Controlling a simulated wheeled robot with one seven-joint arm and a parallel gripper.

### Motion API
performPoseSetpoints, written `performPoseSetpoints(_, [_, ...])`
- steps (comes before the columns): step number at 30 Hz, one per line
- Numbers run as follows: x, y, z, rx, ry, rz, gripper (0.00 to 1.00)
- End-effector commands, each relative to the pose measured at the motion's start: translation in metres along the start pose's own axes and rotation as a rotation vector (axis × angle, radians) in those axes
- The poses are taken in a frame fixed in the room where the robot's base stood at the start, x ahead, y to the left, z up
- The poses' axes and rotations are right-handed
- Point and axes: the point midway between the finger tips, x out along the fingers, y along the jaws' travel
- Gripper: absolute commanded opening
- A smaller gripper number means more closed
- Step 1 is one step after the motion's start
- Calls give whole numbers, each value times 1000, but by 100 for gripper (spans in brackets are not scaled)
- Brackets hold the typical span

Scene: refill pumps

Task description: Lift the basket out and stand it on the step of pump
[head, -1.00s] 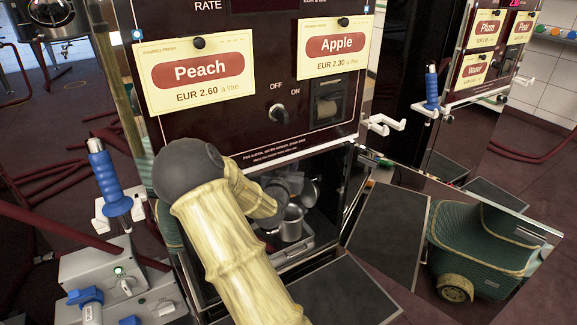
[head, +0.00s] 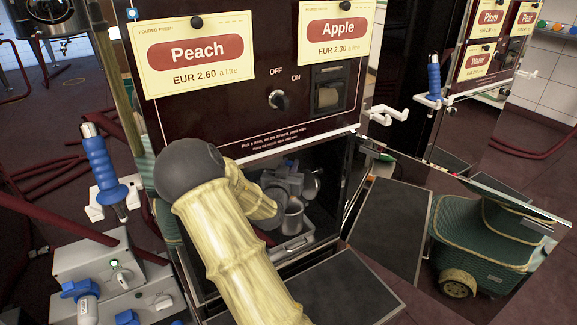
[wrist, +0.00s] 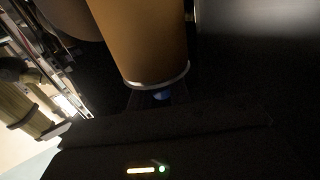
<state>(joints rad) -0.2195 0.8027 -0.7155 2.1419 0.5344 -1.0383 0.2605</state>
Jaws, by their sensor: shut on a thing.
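My gripper (wrist: 158,95) is shut, with a small blue part (wrist: 162,96) showing between its fingers; in the head view it is largely hidden behind my arm at the open compartment of the pump. Just beyond the blue part in the wrist view is an amber cylinder with a pale metal rim (wrist: 140,45). I cannot tell whether this is the basket. A grey metal cup (head: 292,217) and other grey parts (head: 285,178) show inside the compartment. The pump's dark, flat step (head: 345,292) lies low in front of it and looks bare.
A reflective panel (head: 480,205) stands right of the compartment. Another dark plate (head: 390,228) lies beside it. White hooks (head: 385,115) stick out from the pump's right side. A blue-handled nozzle (head: 103,170) and grey boxes with blue plugs (head: 95,262) are at left.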

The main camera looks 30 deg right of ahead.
Motion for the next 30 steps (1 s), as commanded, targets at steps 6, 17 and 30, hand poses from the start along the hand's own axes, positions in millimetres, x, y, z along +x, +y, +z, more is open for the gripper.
performPoseSetpoints(6, [0, -1, 13, 0, 0, -1, 6])
performPoseSetpoints(17, [-1, -2, 30, 0, -1, -4, 6])
performPoseSetpoints(30, [0, -1, 42, 1, 0, -2, 6])
